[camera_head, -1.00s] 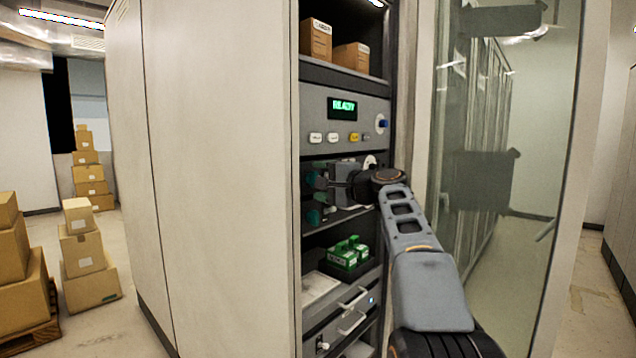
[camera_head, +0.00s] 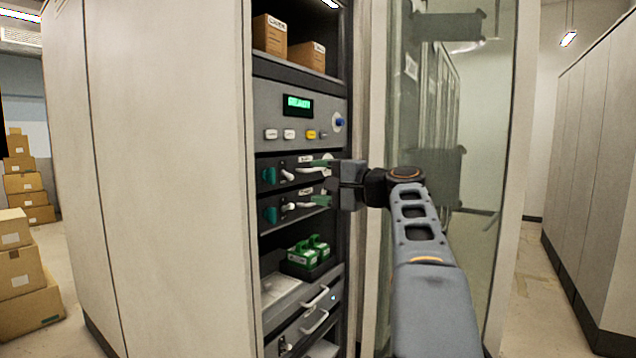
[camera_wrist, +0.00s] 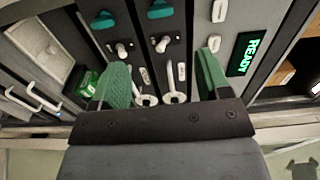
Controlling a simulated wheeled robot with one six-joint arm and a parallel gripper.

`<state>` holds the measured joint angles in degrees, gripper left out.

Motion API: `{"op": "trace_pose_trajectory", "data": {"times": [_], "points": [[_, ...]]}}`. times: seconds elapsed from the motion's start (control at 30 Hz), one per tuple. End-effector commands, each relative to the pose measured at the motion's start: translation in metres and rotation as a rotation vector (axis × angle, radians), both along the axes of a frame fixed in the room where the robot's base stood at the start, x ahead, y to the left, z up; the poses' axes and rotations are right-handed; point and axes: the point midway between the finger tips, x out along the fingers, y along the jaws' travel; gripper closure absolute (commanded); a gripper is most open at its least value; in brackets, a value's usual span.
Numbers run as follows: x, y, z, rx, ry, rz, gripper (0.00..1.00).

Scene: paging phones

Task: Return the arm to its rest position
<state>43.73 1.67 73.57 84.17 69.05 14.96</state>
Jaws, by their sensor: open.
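My gripper (camera_head: 321,182) is in front of the right side of the rack (camera_head: 297,90) in the head view, level with two dark panels that have teal knobs and white handles. In the wrist view my gripper (camera_wrist: 158,84) shows two green fingers spread wide apart, with nothing held between them. The panels' white levers and ring-shaped handles show beyond and between the fingers. The fingers look apart from the panels, though the exact gap is hard to judge. My arm reaches in from the lower right, its forearm bent toward the rack.
A lit green display (camera_head: 297,105) sits above a row of buttons. Green-and-white boxes (camera_head: 308,250) sit in a tray below the panels. Brown boxes (camera_head: 270,35) are on the top shelf. A glass door (camera_head: 423,130) stands right of the rack. Stacked cartons (camera_head: 24,270) are at far left.

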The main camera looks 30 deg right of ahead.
Motion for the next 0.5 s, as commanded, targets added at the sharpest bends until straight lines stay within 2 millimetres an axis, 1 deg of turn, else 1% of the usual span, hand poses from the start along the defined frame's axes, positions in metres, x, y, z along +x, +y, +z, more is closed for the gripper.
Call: {"op": "trace_pose_trajectory", "data": {"times": [0.4, 0.47, 0.5], "points": [[0.001, 0.000, 0.000, -0.009, -0.005, -0.003, 0.30], [0.002, -0.004, -0.005, -0.043, 0.005, -0.025, 0.30], [0.005, -0.008, -0.016, -0.065, 0.032, -0.042, 0.30]]}}
